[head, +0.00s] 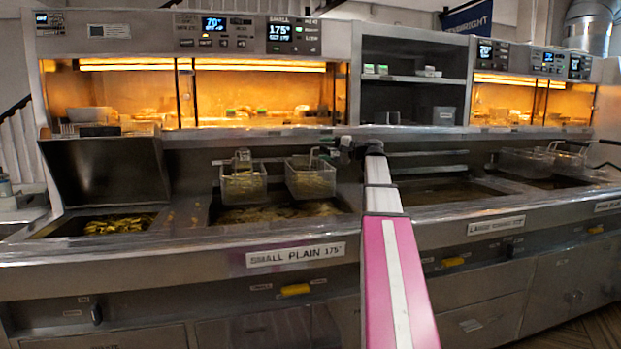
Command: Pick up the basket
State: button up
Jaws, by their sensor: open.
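Two wire fry baskets hang over the left fryer vat (275,214). The right basket (311,180) is nearest my gripper; the left basket (243,187) hangs beside it. Each has a handle rising at its back. My gripper (337,152) is small in the view, at the far end of my pink and white arm, just right of the right basket's handle. It is open. I cannot tell whether its fingers touch or surround that handle.
More baskets (527,161) hang over the right fryer vat. A tray of chips (118,224) sits at the left. Lit warming cabinets (250,98) stand behind the vats, and the fryer's front edge (200,268) runs across below them.

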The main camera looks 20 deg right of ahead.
jog(key=shift+a, duration=0.1)
grip_shut()
jog(key=shift+w+r, duration=0.1)
